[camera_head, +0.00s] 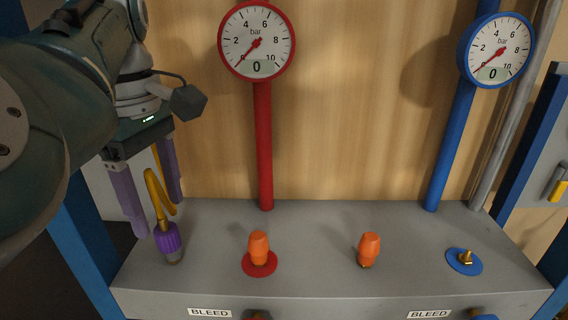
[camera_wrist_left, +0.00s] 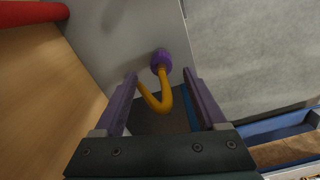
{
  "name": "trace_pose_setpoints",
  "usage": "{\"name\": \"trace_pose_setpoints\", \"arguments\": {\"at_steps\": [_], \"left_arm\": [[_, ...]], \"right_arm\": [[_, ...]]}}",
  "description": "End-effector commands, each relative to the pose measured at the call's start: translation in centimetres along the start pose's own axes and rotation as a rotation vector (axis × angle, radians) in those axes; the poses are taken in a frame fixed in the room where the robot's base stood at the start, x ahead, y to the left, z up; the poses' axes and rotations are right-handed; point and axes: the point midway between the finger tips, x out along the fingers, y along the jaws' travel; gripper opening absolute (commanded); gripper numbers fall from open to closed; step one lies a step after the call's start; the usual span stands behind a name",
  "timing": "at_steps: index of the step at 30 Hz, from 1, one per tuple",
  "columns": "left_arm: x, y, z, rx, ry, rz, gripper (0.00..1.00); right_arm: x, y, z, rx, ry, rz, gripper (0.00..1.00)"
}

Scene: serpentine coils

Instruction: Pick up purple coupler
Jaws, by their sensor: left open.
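The purple coupler (camera_head: 168,238) stands upright at the left end of the grey bench, on a small dark fitting, with a yellow coiled hose (camera_head: 158,195) rising from its top. It also shows in the left wrist view (camera_wrist_left: 161,61), beyond the fingertips, with the yellow hose (camera_wrist_left: 160,104) curving between the fingers. My left gripper (camera_head: 158,217) has purple fingers. It is open and empty, above and around the hose, with the fingers on either side and apart from the coupler. In the left wrist view my left gripper (camera_wrist_left: 160,76) has its fingers spread wide. My right gripper is not seen.
An orange cap (camera_head: 259,248) sits on a red disc; another orange cap (camera_head: 369,249) stands to its right. A brass fitting (camera_head: 466,257) sits on a blue disc. Red (camera_head: 263,150) and blue (camera_head: 448,150) pipes carry gauges. A wooden panel (camera_head: 340,130) stands behind.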

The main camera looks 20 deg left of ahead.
Motion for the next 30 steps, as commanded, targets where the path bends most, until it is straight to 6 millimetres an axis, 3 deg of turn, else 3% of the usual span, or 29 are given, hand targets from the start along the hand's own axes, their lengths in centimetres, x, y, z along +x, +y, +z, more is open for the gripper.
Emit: {"name": "trace_pose_setpoints", "arguments": {"at_steps": [4,8,16,30], "left_arm": [[2.0,-0.5,0.1,0.001,-0.002,-0.007,0.74],[3.9,-0.4,0.1,0.0,-0.002,-0.003,0.74],[4.4,-0.3,0.1,-0.001,-0.002,0.0,0.74],[4.3,-0.3,0.1,0.0,-0.002,0.0,0.21]], "right_arm": [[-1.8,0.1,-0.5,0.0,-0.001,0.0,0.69],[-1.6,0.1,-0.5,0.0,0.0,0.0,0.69],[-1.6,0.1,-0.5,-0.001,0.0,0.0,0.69],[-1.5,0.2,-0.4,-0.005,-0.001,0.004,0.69]]}}
